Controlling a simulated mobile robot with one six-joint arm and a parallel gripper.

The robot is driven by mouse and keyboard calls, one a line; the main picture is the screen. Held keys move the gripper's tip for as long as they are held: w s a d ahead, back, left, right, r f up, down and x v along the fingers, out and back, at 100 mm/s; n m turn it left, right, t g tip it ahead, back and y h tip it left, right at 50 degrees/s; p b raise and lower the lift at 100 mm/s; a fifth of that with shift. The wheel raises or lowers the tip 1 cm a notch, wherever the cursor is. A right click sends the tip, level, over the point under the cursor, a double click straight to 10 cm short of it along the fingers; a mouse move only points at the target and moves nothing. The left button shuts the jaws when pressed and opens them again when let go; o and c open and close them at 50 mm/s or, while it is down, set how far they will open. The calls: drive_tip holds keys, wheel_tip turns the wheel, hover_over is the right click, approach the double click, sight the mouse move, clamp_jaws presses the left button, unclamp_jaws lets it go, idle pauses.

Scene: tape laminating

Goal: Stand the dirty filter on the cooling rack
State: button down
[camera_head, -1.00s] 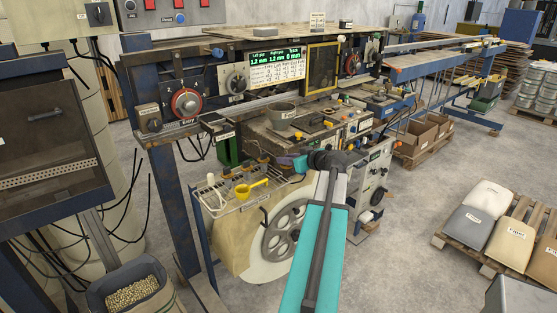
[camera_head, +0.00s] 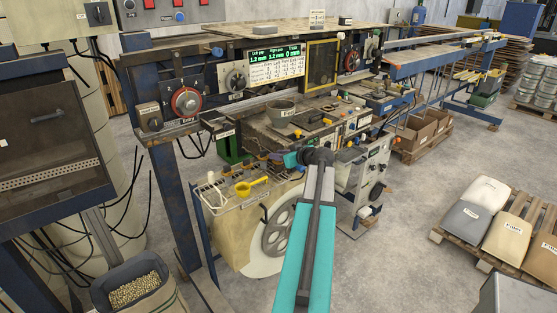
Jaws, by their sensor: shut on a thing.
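My gripper (camera_head: 277,158) is at the end of my teal and grey arm, small in the view, beside the front of the machine bench. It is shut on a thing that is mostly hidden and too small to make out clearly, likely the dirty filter. The cooling rack seems to be the light wire rack (camera_head: 208,197) at the left end of the bench, below and to the left of my gripper. My gripper is apart from it. A white cup-like piece and a yellow scoop (camera_head: 250,187) are at the rack.
A large spoked wheel (camera_head: 278,232) is below. A blue post (camera_head: 176,215) stands left of the rack. A bin of pellets (camera_head: 131,291) is at lower left. The floor at right is open up to a pallet of sacks.

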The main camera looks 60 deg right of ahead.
drive_tip(key=shift+f+p, duration=0.5)
drive_tip(key=shift+f, duration=0.7)
drive_tip(key=shift+f, duration=0.1)
drive_tip(key=c, duration=1.5)
unclamp_jaws()
drive_tip(key=b+v, duration=0.4)
drive_tip(key=v, duration=0.8)
